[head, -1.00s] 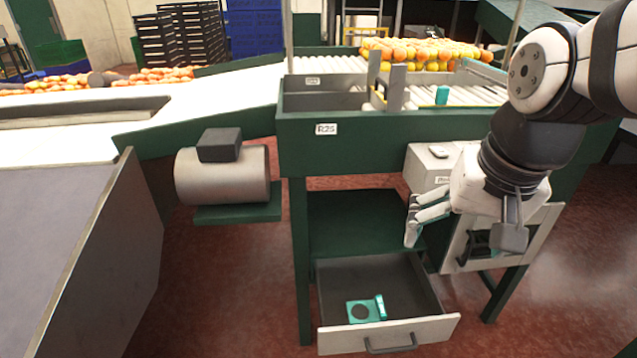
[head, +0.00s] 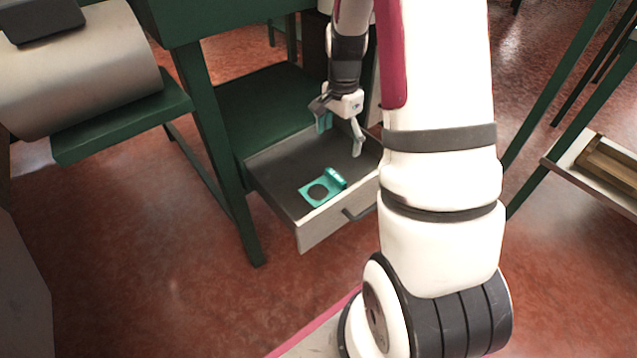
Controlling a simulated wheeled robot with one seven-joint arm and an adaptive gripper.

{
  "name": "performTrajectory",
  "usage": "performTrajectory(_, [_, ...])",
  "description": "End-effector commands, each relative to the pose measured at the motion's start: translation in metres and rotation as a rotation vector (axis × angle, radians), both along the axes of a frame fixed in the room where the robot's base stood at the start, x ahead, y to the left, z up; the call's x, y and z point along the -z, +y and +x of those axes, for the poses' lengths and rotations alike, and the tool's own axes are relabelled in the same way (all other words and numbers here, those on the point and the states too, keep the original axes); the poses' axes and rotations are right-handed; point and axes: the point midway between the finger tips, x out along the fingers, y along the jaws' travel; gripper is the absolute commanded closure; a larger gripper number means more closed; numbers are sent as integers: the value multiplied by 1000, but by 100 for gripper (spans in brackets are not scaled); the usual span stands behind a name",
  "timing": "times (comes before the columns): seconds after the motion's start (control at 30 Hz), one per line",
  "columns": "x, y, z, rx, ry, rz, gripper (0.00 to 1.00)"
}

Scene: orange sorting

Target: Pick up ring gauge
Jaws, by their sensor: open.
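The ring gauge (head: 311,193) is a teal plate with a dark round hole and a raised teal piece (head: 337,180) on its right side. It lies in the open grey drawer (head: 283,198), near the drawer's front. My gripper (head: 340,141) is open and empty, pointing down over the back right part of the drawer. It is above and behind the gauge, apart from it. My arm covers the drawer's right end.
The drawer hangs under a green bench with a green leg (head: 222,160) on its left. A metal cylinder (head: 78,65) on a green shelf (head: 120,120) stands at the upper left. A shelf with a brass-coloured item (head: 612,160) is at the right. Red floor is clear in front.

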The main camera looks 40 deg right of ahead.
Motion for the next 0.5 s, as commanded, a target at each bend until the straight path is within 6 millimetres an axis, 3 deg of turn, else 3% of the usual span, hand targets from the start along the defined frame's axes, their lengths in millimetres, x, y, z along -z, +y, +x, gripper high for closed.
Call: performTrajectory(0.5, [80, 0, 0, 5, 2, 1, 12])
